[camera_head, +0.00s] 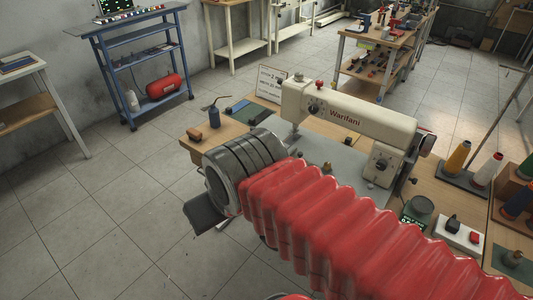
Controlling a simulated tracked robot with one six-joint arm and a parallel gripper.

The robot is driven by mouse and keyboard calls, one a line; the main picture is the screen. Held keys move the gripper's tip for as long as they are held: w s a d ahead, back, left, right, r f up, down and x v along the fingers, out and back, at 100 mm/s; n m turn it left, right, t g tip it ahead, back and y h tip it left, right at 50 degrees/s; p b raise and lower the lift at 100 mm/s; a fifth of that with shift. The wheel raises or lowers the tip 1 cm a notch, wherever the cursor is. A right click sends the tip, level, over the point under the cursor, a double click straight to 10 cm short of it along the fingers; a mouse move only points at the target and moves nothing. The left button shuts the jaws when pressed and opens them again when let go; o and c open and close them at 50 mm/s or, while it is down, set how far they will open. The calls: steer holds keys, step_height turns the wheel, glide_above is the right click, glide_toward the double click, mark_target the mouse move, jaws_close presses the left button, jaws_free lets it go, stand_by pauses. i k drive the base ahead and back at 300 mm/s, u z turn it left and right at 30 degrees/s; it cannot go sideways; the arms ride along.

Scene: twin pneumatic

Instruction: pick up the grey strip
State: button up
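My arm, with red bellows and a metal wrist, reaches in from the lower right. My gripper (204,214) shows only as a dark flat part beyond the wrist, past the near left edge of the sewing table (193,146). The wrist hides the rest, so I cannot tell whether it is open or shut. I cannot pick out the grey strip for sure.
A cream sewing machine (345,118) stands on the table. Thread cones (457,158) and a switch box (459,232) are at the right. The floor at left is clear.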

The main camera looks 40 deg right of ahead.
mark_target(291, 139)
steer(key=u, duration=0.25)
steer(key=k, duration=0.4)
steer(key=u, duration=0.55)
steer(key=i, duration=2.3)
steer(key=z, duration=0.75)
steer(key=i, duration=0.55)
steer(key=z, duration=0.75)
steer(key=i, duration=0.6)
steer(key=z, duration=0.4)
